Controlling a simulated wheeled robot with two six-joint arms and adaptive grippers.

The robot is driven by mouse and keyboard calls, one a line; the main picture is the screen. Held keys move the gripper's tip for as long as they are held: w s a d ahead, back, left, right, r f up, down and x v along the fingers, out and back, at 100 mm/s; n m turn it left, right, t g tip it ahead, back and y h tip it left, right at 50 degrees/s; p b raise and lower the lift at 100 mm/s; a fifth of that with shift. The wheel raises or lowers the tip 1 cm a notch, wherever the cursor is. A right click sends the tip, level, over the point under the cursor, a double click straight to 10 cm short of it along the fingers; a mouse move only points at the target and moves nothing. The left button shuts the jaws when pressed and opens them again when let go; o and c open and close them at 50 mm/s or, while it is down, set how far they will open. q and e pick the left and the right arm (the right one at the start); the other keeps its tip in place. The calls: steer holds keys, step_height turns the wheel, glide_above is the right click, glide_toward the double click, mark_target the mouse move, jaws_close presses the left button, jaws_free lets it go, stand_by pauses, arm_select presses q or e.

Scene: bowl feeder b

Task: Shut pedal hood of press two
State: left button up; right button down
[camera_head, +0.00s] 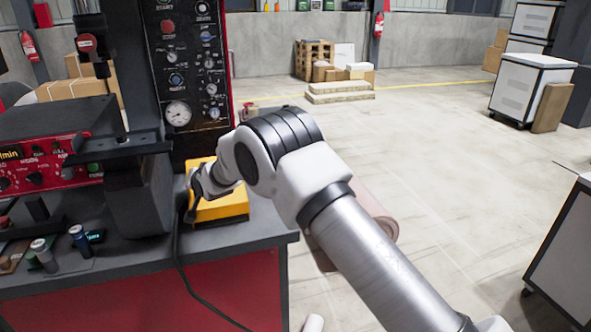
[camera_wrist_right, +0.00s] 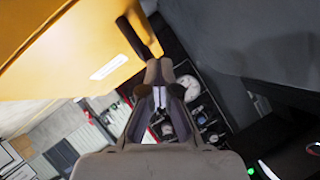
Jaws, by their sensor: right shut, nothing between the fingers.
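The yellow pedal hood (camera_head: 222,208) sits on the grey bench top, partly hidden behind my right wrist in the head view. It also fills the upper left of the right wrist view (camera_wrist_right: 55,45), with a pale label and a dark bar at its edge. I cannot tell how far the hood is open. My right gripper (camera_head: 194,200) is at the left side of the hood. In the wrist view its fingers (camera_wrist_right: 160,72) are together and empty, close to the dark bar; whether they touch it is unclear. My left gripper is not in view.
A dark press body (camera_head: 138,195) stands just left of the hood. A red control unit (camera_head: 45,150) is further left, with small cylinders (camera_head: 80,238) in front. A gauge panel (camera_head: 188,75) rises behind. A black cable (camera_head: 190,285) hangs over the bench front. Open floor lies right.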

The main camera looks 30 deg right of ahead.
steer(key=shift+f, duration=0.15)
steer(key=s+a+r, duration=0.1)
steer(key=s+r, duration=0.8)
steer(key=s+d+f+g, duration=0.15)
steer(key=s+f, duration=0.35)
steer(key=f, duration=0.5)
steer(key=s+d+f+g, duration=0.1)
steer(key=s+f+g, duration=0.3)
steer(key=f, duration=0.6)
steer(key=s+d+f+g, duration=0.1)
steer(key=s+d+f, duration=0.1)
steer(key=s+f, duration=0.6)
steer(key=s+d+f+g, duration=0.1)
steer(key=s+f+g, duration=0.2)
steer(key=s+f, duration=0.8)
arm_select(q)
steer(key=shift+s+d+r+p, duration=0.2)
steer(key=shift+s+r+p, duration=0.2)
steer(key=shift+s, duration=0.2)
arm_select(e)
steer(key=s+d+n+g, duration=0.1)
steer(key=s+n+g, duration=0.2)
steer(key=s, duration=1.9)
steer(key=n, duration=0.3)
steer(key=shift+s, duration=0.15)
